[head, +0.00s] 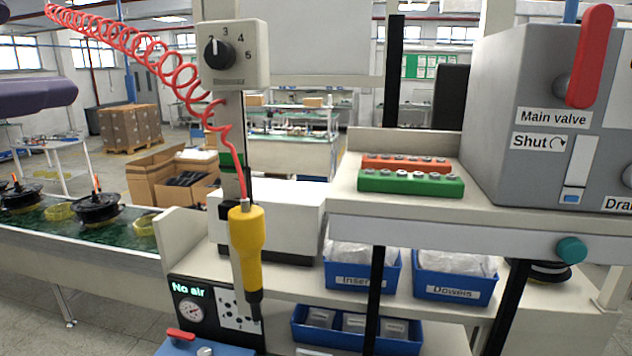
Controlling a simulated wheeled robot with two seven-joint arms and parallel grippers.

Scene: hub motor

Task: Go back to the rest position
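Neither of my grippers shows in the head view. Ahead is a workstation with a yellow pneumatic screwdriver (246,250) hanging upright, tip down, on a coiled red hose (150,35). Above it is a dial box (233,54) marked with numbers. A panel (212,310) with a gauge reads "No air". A grey valve box (540,110) at the right is labelled "Main valve" and "Shut", with a red lever (590,57) standing nearly upright.
A green socket rail (410,182) and an orange one (406,163) lie on the shelf. Blue bins (360,278) with bagged parts sit below. A conveyor (75,240) carrying black hubs runs along the left. Dark posts (376,300) stand before the shelves.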

